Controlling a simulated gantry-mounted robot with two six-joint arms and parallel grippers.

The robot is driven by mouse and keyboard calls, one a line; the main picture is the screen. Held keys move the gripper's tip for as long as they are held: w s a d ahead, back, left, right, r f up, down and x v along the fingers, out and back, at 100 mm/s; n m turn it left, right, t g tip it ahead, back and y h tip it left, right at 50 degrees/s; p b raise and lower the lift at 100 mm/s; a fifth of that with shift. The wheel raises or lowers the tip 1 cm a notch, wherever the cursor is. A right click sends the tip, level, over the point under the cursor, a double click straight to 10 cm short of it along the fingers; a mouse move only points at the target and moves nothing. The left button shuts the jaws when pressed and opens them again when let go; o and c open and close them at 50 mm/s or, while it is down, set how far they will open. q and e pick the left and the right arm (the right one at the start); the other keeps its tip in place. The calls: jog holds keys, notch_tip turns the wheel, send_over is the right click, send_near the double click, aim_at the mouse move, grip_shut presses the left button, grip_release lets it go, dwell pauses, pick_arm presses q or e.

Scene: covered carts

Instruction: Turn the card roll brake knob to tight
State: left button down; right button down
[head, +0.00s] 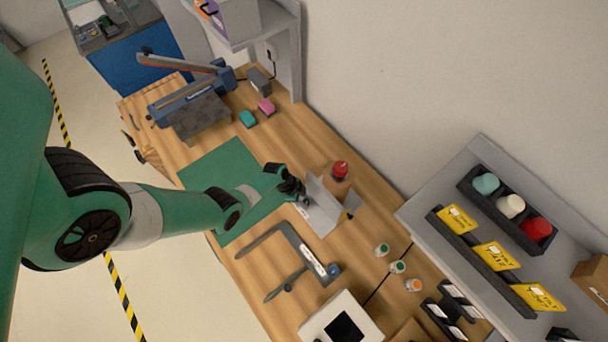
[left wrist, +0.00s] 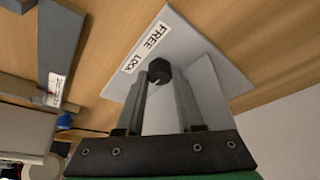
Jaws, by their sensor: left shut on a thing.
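A grey angled bracket (head: 322,212) stands on the wooden bench. In the left wrist view its plate (left wrist: 205,45) carries a white label reading "FREE" and "LOCK" (left wrist: 146,47). A dark faceted knob (left wrist: 161,69) sits on the bracket beside the label. A small pale mark shows near the knob's lower edge; I cannot tell its exact setting. My left gripper (head: 294,188) is at the bracket, its fingers (left wrist: 164,83) shut on the knob, one on each side. In the head view the gripper hides the knob. My right gripper is not in view.
A red-topped object (head: 340,169) stands just behind the bracket. A green mat (head: 215,165) lies under my left forearm. A dark angled frame (head: 290,243) lies in front, with small capped bottles (head: 397,267) to the right. A grey shelf (head: 480,200) rises at right.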

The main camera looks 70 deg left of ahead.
pick_arm(q)
jog(key=m, duration=0.2)
jog(key=m+g+h, duration=0.1)
jog(key=m, duration=0.1)
jog(key=shift+w+a+f, duration=0.1)
jog(key=shift+a, duration=0.1)
jog(key=shift+m+g+h+b, duration=0.3)
jog(key=shift+m+b, duration=0.15)
jog(key=shift+m, duration=0.35)
jog(key=c, duration=0.5)
grip_release()
jog(key=shift+c, duration=0.2)
